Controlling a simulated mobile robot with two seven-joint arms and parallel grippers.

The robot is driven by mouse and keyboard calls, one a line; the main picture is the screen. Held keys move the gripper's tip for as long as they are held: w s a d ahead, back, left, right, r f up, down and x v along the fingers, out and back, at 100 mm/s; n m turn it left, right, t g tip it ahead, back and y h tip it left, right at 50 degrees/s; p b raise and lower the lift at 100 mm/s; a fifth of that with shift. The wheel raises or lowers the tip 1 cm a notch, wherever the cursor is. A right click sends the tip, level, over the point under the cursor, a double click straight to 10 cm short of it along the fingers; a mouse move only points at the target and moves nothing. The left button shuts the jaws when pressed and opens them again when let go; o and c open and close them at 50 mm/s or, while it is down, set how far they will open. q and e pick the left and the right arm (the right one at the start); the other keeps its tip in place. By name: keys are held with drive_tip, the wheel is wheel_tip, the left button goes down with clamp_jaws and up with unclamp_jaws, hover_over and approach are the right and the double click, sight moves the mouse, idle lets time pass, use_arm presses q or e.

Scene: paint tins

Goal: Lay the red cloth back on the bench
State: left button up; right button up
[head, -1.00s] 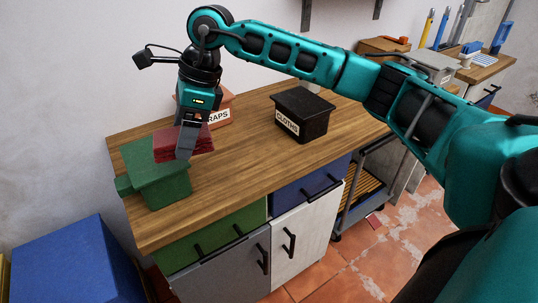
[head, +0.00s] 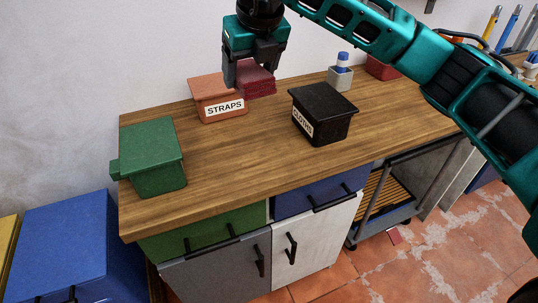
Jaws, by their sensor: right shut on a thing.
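The red cloth (head: 258,82) is a folded, dark red block. My right gripper (head: 252,72) is shut on it and holds it above the back of the wooden bench (head: 235,152), just right of the box labelled STRAPS (head: 218,97). The cloth overlaps the right edge of that box in the picture; I cannot tell whether they touch. The black box labelled CLOTHS (head: 322,112) stands to the right with its lid on. My left gripper is not in view.
A green lidded box (head: 150,155) stands at the bench's left end. A grey tin with a blue-topped item (head: 341,75) and a red container (head: 382,67) stand at the back right. The middle and front of the bench are clear. A blue cabinet (head: 68,240) stands at lower left.

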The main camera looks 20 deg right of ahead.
sight(253, 156)
drive_tip(key=shift+d, duration=0.2)
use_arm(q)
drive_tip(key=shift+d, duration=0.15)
use_arm(e)
drive_tip(key=shift+f, duration=0.35)
wheel_tip(253, 156, down, 19)
drive_tip(key=shift+r+b, duration=0.1)
drive_tip(key=shift+b, duration=0.45)
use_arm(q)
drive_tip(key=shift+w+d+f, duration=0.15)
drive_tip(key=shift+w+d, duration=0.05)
use_arm(e)
drive_tip(key=o, duration=0.6)
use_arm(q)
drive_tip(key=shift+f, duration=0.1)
use_arm(e)
drive_tip(key=o, duration=0.5)
